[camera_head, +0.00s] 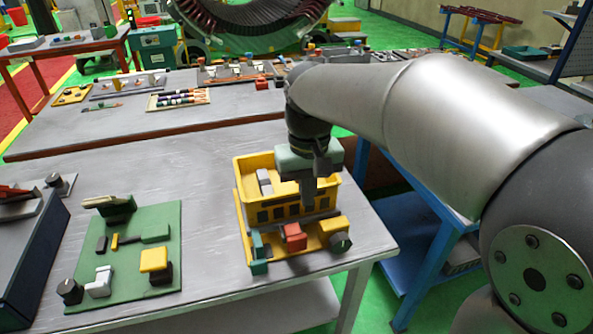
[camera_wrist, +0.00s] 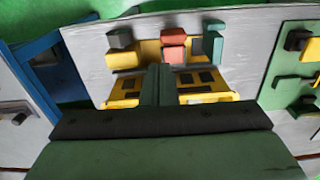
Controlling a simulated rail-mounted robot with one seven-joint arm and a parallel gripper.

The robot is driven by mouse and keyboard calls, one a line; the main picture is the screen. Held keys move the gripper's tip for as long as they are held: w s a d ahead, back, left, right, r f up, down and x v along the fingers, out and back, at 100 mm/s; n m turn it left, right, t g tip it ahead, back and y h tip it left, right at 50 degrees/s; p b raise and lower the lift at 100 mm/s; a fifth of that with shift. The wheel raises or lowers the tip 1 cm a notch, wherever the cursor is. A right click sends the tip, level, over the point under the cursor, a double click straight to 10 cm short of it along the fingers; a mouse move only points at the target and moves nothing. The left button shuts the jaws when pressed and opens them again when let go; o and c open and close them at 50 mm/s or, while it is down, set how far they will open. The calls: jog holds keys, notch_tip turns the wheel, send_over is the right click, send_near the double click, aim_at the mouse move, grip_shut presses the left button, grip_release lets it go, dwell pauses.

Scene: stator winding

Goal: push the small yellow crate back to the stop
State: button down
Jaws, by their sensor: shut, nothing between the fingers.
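The small yellow crate (camera_head: 243,168) stands near the right end of the front table, with a light grey piece inside and dark slots in its front face. Its slotted face also shows in the wrist view (camera_wrist: 222,96), on both sides of my fingers. My gripper (camera_head: 308,200) is shut and empty, pointing down at the right part of the crate. It also shows in the wrist view (camera_wrist: 158,68). My fingers hide part of the crate, and I cannot tell whether they touch it. I cannot make out the stop.
A yellow base (camera_head: 262,262) extends in front of the crate and carries a red block (camera_head: 294,237), a teal block (camera_head: 259,266) and a yellow block (camera_head: 333,226). A green board (camera_head: 135,262) with several parts lies left. Bare table lies between board and crate.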

aim_at(294, 205)
jog(key=f, duration=0.2)
jog(key=w+a+f, duration=0.1)
jog(key=f, duration=0.5)
jog(key=shift+w+a+f, duration=0.25)
jog(key=w, duration=0.1)
jog(key=w+p, duration=0.1)
jog(key=w, duration=0.1)
jog(key=shift+a+f, duration=0.25)
jog(key=shift+a, duration=0.15)
jog(key=shift+w+a, duration=0.1)
jog(key=shift+w, duration=0.4)
